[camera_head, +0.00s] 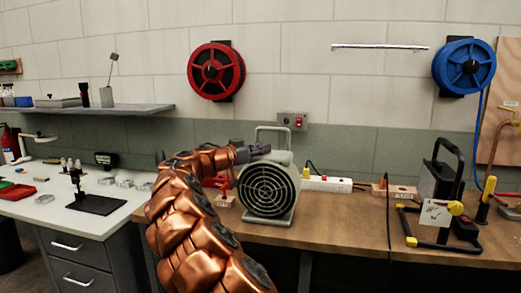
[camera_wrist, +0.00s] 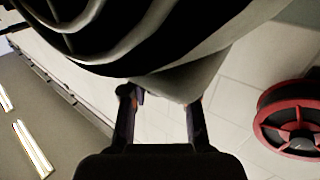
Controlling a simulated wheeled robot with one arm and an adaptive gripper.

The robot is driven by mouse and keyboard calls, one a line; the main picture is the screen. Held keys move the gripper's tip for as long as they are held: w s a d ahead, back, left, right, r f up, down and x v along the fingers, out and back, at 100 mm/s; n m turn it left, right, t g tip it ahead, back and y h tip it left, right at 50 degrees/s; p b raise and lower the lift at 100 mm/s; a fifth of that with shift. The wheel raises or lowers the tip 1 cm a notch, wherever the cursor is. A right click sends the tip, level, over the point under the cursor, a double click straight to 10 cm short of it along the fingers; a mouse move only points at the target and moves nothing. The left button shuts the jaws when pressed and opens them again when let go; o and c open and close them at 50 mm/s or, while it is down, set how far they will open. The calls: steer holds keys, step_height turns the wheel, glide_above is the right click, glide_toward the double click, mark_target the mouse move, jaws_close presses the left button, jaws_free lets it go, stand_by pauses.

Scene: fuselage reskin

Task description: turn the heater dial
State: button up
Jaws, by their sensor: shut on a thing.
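The heater (camera_head: 268,189) is a grey-green drum with a round black grille and a top handle, standing on the wooden workbench. My copper arm reaches up from below, and my gripper (camera_head: 262,150) is at the heater's upper part, just above the grille. In the wrist view the heater (camera_wrist: 190,60) fills the top, and the two dark fingers of my gripper (camera_wrist: 164,105) reach up to its body, one on each side of a grey part. The gripper is shut on the dial there, but the dial itself is not clearly visible.
A white power strip (camera_head: 327,184) lies right of the heater, and a red tool (camera_head: 220,182) stands left of it. A red reel (camera_head: 216,71) and a blue reel (camera_head: 464,66) hang on the wall. A black and yellow device (camera_head: 438,190) stands at right. The bench front (camera_head: 340,235) is clear.

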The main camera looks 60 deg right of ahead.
jaws_close()
steer(key=b, duration=0.2)
steer(key=shift+f+t+b, duration=0.25)
steer(key=shift+t+b, duration=0.05)
steer(key=shift+b, duration=0.1)
